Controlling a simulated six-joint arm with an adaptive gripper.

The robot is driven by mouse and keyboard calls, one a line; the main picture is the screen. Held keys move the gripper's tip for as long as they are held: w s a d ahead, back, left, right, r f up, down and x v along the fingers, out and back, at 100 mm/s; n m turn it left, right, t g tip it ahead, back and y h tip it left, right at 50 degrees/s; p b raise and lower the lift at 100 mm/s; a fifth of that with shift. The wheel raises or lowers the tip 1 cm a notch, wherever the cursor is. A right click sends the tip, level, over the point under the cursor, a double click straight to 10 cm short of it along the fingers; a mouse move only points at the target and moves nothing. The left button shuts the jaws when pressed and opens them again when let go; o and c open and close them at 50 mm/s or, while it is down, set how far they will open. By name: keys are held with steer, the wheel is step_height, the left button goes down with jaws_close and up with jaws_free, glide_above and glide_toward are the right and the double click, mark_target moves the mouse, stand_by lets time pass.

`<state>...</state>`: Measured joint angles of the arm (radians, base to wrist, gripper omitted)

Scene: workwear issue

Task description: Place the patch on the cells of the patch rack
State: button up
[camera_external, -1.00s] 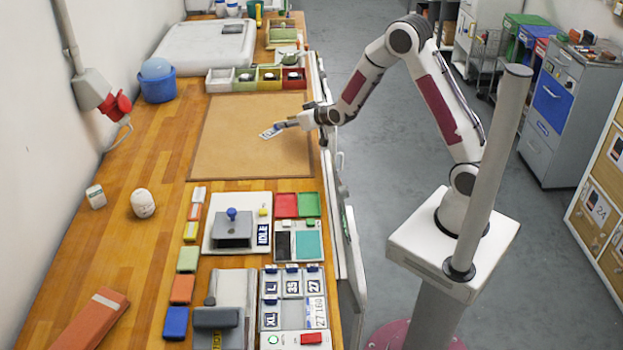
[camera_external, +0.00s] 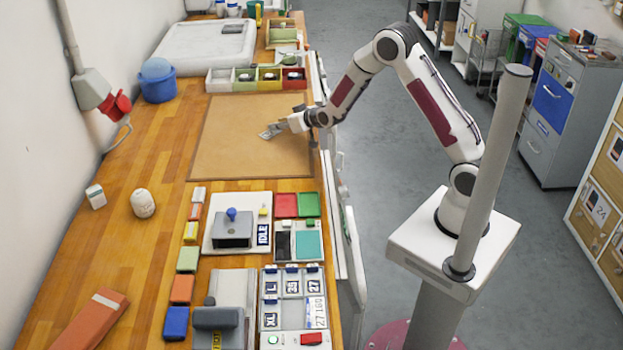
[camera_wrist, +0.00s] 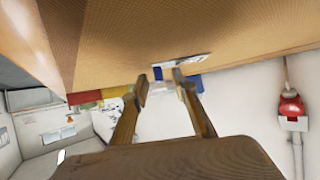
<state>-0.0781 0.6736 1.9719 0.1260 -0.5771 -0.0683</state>
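The patch (camera_external: 270,132) is a small flat pale piece with dark marking, at my gripper's fingertips above the brown mat. In the wrist view the patch (camera_wrist: 186,61) shows nearly edge-on, with a blue end. My gripper (camera_external: 282,126) reaches in from the right. In the wrist view my gripper's two fingers (camera_wrist: 160,83) stand apart at the patch, which appears held at their tips; the exact contact is hard to see. The patch rack (camera_external: 301,303) is a grey board at the front right of the bench, with several patches such as L, 27 and XL in its cells.
The brown mat (camera_external: 232,155) is mostly clear. Between mat and rack stand a grey press (camera_external: 232,238) on a white plate and red and green trays (camera_external: 309,204). Coloured bins (camera_external: 246,84) and a blue bucket (camera_external: 157,88) stand farther back. A pillbox-like white block (camera_external: 96,197) stands left.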

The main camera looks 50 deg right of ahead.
jaws_close()
steer(key=shift+r, duration=0.15)
step_height(320, 180, up, 10)
stand_by(0.9)
stand_by(0.5)
